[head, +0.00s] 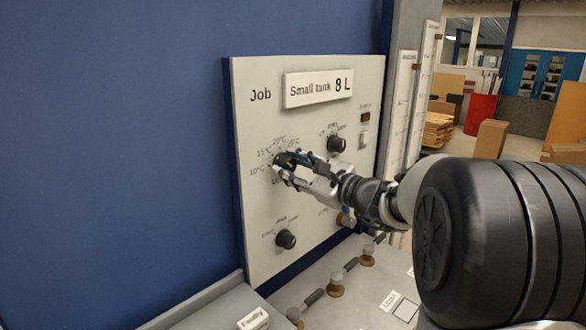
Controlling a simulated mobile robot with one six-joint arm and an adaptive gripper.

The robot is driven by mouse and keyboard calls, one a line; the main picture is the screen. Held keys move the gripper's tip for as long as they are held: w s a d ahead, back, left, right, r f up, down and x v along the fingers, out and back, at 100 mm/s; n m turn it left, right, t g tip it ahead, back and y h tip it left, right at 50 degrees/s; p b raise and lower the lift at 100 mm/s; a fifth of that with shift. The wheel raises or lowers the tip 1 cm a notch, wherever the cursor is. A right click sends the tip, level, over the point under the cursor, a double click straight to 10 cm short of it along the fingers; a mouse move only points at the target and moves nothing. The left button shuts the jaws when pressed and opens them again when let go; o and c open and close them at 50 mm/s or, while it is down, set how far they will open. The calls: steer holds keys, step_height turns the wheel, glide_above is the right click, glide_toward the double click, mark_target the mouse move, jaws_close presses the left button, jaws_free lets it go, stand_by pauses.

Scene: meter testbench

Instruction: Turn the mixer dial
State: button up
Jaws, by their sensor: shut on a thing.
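The mixer dial (284,158) is a dark knob on the upright pale panel, with temperature marks such as 10°C, 15°C and 20°C around it. My gripper (281,165) reaches in from the right and is shut on this knob, one finger above and one below. The fingers cover much of the knob, so I cannot tell where its pointer stands.
The panel (262,205) also bears a dark dial (337,144) at upper right, another (286,239) at lower left, and a sign (319,88) reading "Small tank 8 L". Several valves with dark handles (351,264) stand on the bench below. A blue wall (120,130) lies left.

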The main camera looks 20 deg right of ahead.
steer(key=o, duration=1.1)
steer(key=shift+c, duration=0.2)
steer(key=shift+s, duration=0.1)
steer(key=v, duration=1.2)
